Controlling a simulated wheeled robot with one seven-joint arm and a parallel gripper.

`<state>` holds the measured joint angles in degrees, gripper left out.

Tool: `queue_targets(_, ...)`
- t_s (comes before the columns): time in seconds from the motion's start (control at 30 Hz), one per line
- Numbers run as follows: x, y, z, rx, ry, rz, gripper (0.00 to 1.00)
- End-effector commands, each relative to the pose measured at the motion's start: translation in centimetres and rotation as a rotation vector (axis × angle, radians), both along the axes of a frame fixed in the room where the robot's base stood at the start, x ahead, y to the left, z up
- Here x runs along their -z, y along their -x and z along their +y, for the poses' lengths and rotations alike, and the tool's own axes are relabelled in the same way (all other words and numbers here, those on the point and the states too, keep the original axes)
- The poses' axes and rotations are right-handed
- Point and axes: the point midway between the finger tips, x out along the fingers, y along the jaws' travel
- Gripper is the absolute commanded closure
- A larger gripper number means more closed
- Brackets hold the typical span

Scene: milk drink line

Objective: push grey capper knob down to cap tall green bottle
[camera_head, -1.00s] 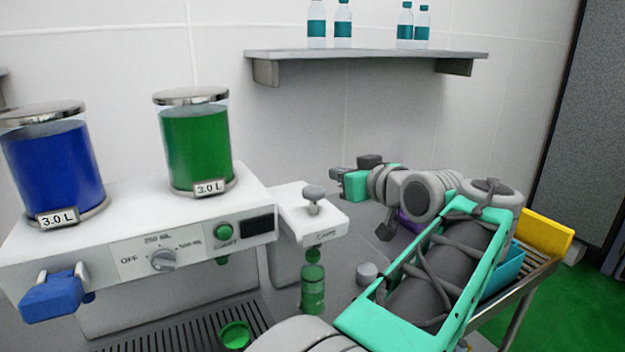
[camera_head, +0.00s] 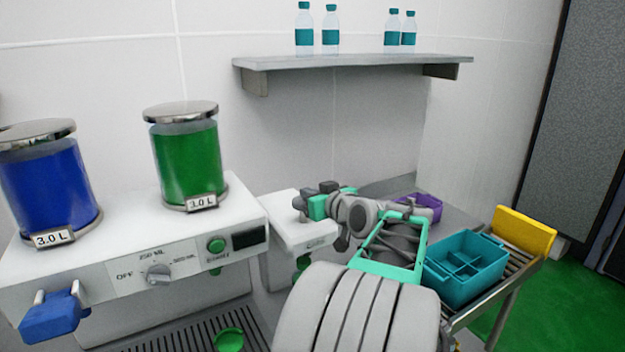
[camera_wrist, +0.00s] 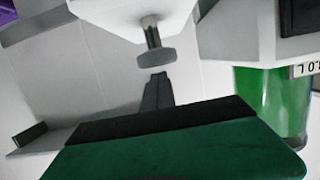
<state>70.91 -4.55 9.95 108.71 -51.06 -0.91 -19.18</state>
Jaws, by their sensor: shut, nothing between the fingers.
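The grey capper knob (camera_wrist: 155,56) shows in the wrist view on a short metal stem on the white capper (camera_wrist: 125,14). This view is turned over, so the knob hangs downward in the picture. My gripper (camera_wrist: 158,80) is shut and empty, its fingertips close to the knob top with a small gap in the picture; contact cannot be told. In the head view my gripper (camera_head: 308,192) is over the white capper (camera_head: 305,236) and largely covers the knob. Green parts (camera_head: 302,264) show under the capper head; the tall bottle is mostly hidden behind my arm.
The white dispenser (camera_head: 120,235) with blue (camera_head: 50,185) and green (camera_head: 187,160) tanks stands left. A green cup (camera_head: 229,340) is on the drip grate. A teal divided box (camera_head: 466,272), purple bin (camera_head: 428,205) and yellow box (camera_head: 524,230) are right. A shelf (camera_head: 350,61) holds several bottles.

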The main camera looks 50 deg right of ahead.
Motion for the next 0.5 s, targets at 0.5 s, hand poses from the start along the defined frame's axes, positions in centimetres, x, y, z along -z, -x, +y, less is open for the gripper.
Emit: queue_targets(0.5, 1.8, 0.0, 0.0, 0.000, -0.001, 0.001, 1.00)
